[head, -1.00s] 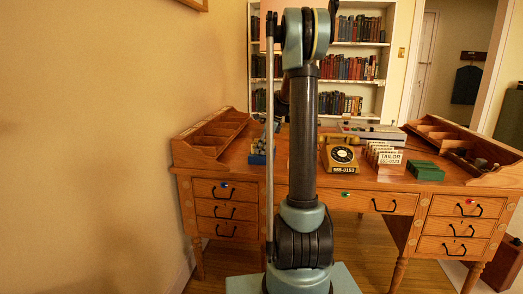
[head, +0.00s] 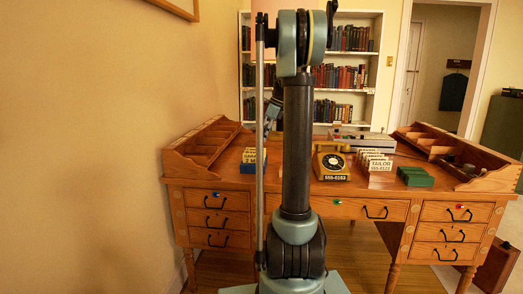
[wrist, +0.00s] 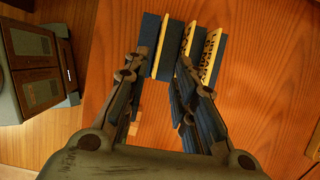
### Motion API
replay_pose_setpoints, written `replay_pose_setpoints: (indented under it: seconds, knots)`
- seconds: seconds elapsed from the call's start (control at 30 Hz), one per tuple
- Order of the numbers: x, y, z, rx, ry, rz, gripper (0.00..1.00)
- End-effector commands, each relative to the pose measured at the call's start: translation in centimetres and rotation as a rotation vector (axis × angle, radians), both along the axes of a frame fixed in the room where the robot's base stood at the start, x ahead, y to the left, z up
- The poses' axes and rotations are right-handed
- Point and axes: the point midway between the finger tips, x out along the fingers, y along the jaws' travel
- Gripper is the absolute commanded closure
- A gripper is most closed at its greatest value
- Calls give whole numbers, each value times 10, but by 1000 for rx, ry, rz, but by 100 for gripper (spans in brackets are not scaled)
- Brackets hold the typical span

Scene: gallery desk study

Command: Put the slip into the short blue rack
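The short blue rack (head: 249,168) stands on the desk's left part in the head view, partly hidden behind my arm. In the wrist view the blue rack (wrist: 151,30) shows from above, with several cream-edged slips (wrist: 212,52) standing in it, some with dark lettering. My gripper (wrist: 165,72) is over the rack with its fingers apart. Blue and cream pieces lie between and just beyond the fingertips, and bare wood shows between the fingers. I cannot tell which slip is the task's slip, or whether the fingers touch anything.
The desk (head: 285,187) also holds a yellow telephone (head: 331,162), a rack of white cards (head: 379,164) marked TAILOR, and a dark green block-like item (head: 415,177). Raised wooden organisers (head: 206,147) flank both ends.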

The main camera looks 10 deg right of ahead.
Motion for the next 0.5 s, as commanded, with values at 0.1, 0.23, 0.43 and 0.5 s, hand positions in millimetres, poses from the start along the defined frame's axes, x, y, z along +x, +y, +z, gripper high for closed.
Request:
replay_pose_setpoints:
  seconds: [0.1,0.23,0.43,0.5]
  knots:
    - [-1,0,2,0,-1,3,75]
    - [-15,4,3,-16,-17,44,75]
    - [-70,21,2,-83,-88,238,75]
    - [-93,27,0,-112,-116,321,75]
